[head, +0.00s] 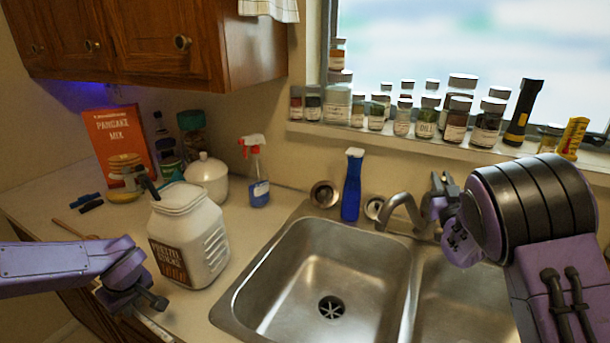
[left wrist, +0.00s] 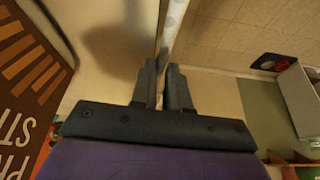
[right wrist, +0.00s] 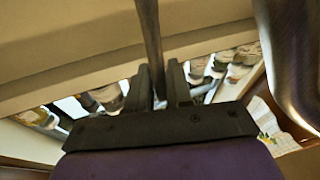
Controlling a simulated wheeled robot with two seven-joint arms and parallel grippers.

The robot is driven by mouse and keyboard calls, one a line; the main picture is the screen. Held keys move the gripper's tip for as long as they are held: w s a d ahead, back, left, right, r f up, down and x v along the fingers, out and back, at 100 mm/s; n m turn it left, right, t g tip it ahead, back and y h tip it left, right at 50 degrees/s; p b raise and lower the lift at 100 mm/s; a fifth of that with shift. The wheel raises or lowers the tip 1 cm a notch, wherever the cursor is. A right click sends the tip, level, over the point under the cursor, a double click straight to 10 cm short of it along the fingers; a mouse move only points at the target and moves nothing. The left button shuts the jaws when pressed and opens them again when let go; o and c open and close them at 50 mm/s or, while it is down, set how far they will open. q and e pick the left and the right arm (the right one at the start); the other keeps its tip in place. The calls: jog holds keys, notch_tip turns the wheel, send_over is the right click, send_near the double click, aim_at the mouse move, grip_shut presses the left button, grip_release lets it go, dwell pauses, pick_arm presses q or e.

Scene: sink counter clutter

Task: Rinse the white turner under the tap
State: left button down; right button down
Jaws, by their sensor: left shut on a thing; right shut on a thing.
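My left gripper (head: 150,302) is low at the counter's front edge, left of the sink, in front of the white jar. It is shut on a thin white strip, the white turner (head: 150,325); in the left wrist view the turner (left wrist: 173,25) runs up from between the fingers (left wrist: 165,90). The turner's far end is not clear. My right gripper (head: 440,190) is at the tap (head: 400,207), behind the sink. In the right wrist view its fingers (right wrist: 160,85) are shut on a slim metal rod, the tap lever (right wrist: 150,35). No water shows below the spout.
The double sink's left basin (head: 335,275) is empty. The large white jar (head: 187,235) stands between my left gripper and the sink. A blue bottle (head: 352,187) and a spray bottle (head: 256,170) stand behind. Jars and a flashlight (head: 523,110) line the sill.

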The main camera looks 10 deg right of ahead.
pick_arm(q)
jog(key=shift+w, duration=0.1)
pick_arm(e)
jog(key=shift+f, duration=0.1)
jog(key=c, duration=1.1)
grip_release()
pick_arm(q)
jog(key=shift+r, duration=0.1)
notch_tip(320, 180, up, 4)
jog(key=p, duration=0.4)
pick_arm(e)
jog(key=r, duration=0.5)
jog(key=shift+s+a, duration=0.25)
pick_arm(q)
notch_tip(320, 180, up, 3)
jog(key=p, duration=0.3)
notch_tip(320, 180, up, 3)
jog(key=p, duration=0.3)
pick_arm(e)
jog(key=s+a+r, duration=0.7)
jog(key=s+r, duration=0.1)
jog(key=s, duration=0.3)
jog(key=shift+a, duration=0.3)
